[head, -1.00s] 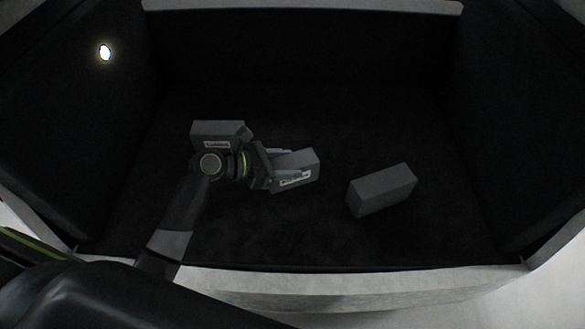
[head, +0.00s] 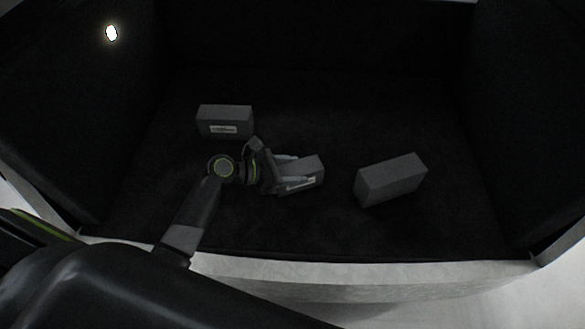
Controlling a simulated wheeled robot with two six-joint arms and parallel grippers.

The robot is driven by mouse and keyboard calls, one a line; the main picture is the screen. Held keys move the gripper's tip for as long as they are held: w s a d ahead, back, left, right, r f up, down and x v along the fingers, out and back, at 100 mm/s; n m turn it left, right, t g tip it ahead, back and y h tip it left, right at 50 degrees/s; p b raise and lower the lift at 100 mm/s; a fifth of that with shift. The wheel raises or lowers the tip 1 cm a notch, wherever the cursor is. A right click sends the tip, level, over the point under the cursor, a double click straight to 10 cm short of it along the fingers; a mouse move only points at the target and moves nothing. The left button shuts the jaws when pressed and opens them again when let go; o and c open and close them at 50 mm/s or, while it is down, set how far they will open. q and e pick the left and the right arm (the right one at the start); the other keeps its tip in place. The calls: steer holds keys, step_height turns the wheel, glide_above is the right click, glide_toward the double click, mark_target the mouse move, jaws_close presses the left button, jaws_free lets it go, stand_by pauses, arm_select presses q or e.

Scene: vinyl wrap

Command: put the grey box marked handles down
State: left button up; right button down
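A grey box (head: 306,172) with a white label on its front sits in the fingers of my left gripper (head: 284,173), right of the wrist. The label's print is too small to read as "handles". My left gripper is shut on this box, and part of the box is hidden behind the fingers. I cannot tell whether the box touches the floor of the bin. My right gripper is not in view.
A second labelled grey box (head: 225,118) lies behind my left wrist. A grey box (head: 391,180) with no visible label lies to the right. The dark bin (head: 300,235) has tall walls and a pale front rim (head: 330,272).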

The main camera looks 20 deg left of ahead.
arm_select(q)
steer(key=o, duration=0.4)
steer(key=shift+a+r, duration=0.1)
steer(key=shift+r, duration=0.1)
steer(key=v, duration=1.1)
steer(key=shift+s+a+p, duration=0.25)
steer(key=shift+a+p, duration=0.05)
